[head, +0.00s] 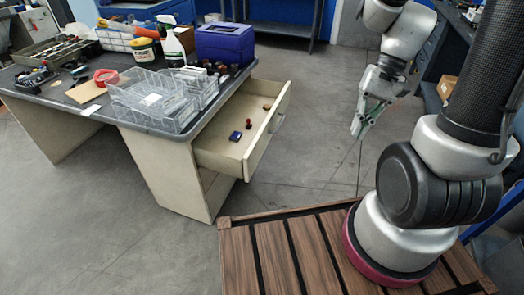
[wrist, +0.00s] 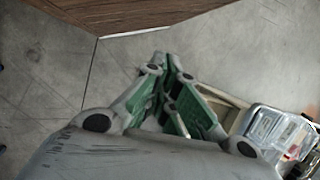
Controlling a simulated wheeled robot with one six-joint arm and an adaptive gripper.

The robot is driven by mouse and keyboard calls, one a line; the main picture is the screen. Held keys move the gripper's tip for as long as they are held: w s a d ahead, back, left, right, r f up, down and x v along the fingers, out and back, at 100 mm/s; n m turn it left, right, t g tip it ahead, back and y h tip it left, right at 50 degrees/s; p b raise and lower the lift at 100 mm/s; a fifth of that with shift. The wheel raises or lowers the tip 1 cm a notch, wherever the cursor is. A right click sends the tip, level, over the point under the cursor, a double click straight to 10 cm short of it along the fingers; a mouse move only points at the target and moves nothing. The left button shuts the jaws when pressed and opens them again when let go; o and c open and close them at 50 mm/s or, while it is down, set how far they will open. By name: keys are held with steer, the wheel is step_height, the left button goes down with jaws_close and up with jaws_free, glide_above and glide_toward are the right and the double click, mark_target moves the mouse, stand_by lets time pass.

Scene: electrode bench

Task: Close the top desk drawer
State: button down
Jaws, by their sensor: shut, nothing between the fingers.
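The top desk drawer (head: 244,130) is pulled well out from the right end of the desk (head: 160,125). It is beige, with a handle on its front panel, and a few small objects lie inside. My gripper (head: 357,132) hangs to the right of the drawer front, apart from it, pointing down. Its fingers are together and empty. In the wrist view my gripper (wrist: 172,75) shows green pads, and part of the beige drawer (wrist: 228,105) shows behind the fingers at the right.
Clear trays (head: 155,100), a blue box (head: 225,43), a spray bottle (head: 173,45) and small items crowd the desk top. A slatted wooden platform (head: 295,250) lies under my arm base. Bare grey floor (head: 315,120) lies between the drawer front and my gripper.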

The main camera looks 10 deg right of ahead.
steer(key=w+a+f+m+y, duration=0.4)
steer(key=a+f+m, duration=0.2)
steer(key=f, duration=0.4)
steer(key=m+t, duration=0.7)
steer(key=m, duration=0.6)
glide_toward(253, 155)
step_height(253, 155, down, 3)
steer(key=a, duration=0.2)
steer(key=shift+w+a, duration=0.5)
steer(key=shift+w, duration=0.25)
steer(key=shift+a, duration=0.1)
steer(key=w+a, duration=0.5)
steer(key=a, duration=0.3)
steer(key=w+a, duration=0.5)
steer(key=a, duration=0.4)
steer(key=shift+s+d, duration=0.1)
